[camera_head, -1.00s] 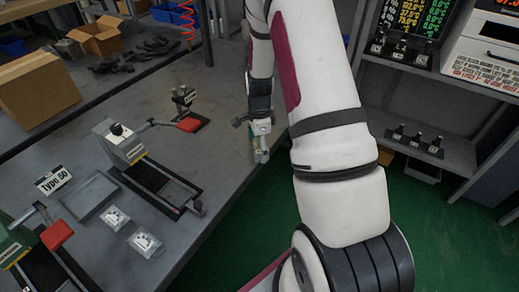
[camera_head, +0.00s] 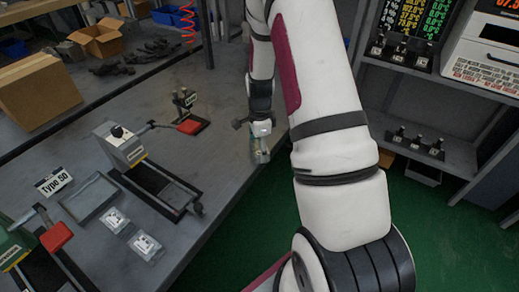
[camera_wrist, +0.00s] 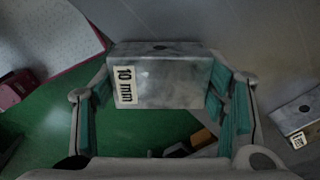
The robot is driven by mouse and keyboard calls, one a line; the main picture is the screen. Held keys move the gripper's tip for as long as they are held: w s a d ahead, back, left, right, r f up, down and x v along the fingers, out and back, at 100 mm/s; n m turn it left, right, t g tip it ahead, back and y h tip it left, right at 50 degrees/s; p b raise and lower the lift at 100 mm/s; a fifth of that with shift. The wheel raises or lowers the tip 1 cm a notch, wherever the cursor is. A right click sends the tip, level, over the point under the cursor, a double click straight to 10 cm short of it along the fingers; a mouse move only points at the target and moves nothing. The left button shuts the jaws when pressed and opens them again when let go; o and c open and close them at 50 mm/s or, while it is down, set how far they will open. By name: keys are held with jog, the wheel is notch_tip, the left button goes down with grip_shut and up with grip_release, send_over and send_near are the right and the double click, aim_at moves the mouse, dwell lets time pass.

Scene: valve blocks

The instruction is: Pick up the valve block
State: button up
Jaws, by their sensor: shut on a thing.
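The valve block (camera_wrist: 170,80) is a grey metal block with a white "10 mm" label and a dark hole in its top. In the wrist view it sits between the teal-padded fingers of my gripper (camera_wrist: 163,98), which is shut on it. In the head view my gripper (camera_head: 261,142) points down near the right edge of the workbench (camera_head: 232,75). The block is too small there to make out clearly. I cannot tell whether it still touches the bench.
A second labelled block (camera_wrist: 302,118) lies to the right in the wrist view. A vise-like fixture (camera_head: 125,148), a grey tray (camera_head: 90,200) and a red-handled clamp (camera_head: 188,118) stand left of my gripper. Green floor (camera_head: 245,215) lies beyond the bench edge. Shelves (camera_head: 440,120) stand at right.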

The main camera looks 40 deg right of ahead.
aim_at(259, 146)
jog(key=shift+r, duration=0.5)
notch_tip(259, 146, up, 2)
jog(key=shift+r, duration=0.1)
jog(key=s+a+r, duration=0.1)
jog(key=s+a, duration=0.1)
jog(key=s, duration=1.3)
jog(key=shift+s+a+b, duration=0.35)
jog(key=shift+s, duration=0.05)
jog(key=shift+s+r, duration=0.1)
